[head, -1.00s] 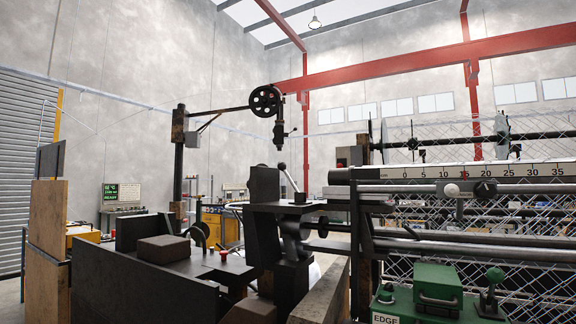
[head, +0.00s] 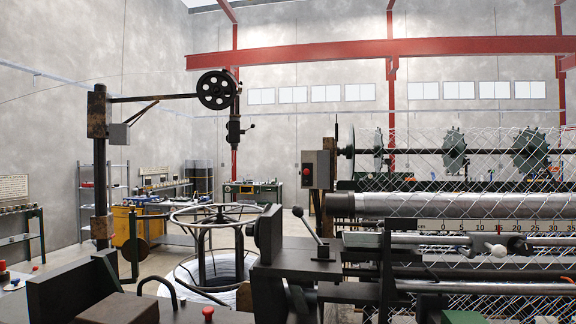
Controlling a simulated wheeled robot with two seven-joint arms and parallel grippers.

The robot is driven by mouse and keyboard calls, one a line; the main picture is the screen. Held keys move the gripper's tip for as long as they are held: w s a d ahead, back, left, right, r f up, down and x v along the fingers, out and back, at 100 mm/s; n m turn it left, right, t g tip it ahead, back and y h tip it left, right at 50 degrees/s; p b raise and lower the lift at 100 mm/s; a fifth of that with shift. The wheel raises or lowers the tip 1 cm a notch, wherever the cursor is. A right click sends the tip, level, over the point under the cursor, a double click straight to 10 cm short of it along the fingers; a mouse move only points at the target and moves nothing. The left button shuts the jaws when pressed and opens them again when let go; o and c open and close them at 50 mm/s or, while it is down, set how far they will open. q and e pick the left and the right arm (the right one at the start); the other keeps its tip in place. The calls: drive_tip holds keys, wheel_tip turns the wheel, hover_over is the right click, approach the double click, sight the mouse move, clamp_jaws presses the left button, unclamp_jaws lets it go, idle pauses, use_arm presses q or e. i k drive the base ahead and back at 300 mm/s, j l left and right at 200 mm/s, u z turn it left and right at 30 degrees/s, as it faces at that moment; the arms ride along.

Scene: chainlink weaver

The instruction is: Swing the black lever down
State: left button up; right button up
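A second, small black lever (head: 247,127) sticks out to the right from the fitting (head: 234,129) that hangs below the spoked pulley (head: 217,89). I cannot tell which of these two the task means. Neither gripper shows in the head view.
A round wire reel stand (head: 203,258) is left of the machine. Rollers, a numbered scale (head: 470,226) and wire mesh fill the right side. A dark metal bench with a brown block (head: 118,308) is at the lower left. A workbench (head: 130,224) stands behind.

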sight(298, 211)
drive_tip(key=j+z, duration=0.4)
drive_tip(key=j, duration=0.2)
drive_tip(key=l+z, duration=0.3)
drive_tip(key=l, duration=0.25)
drive_tip(key=l+z, duration=0.3)
drive_tip(key=l, duration=0.2)
drive_tip(key=i, duration=0.05)
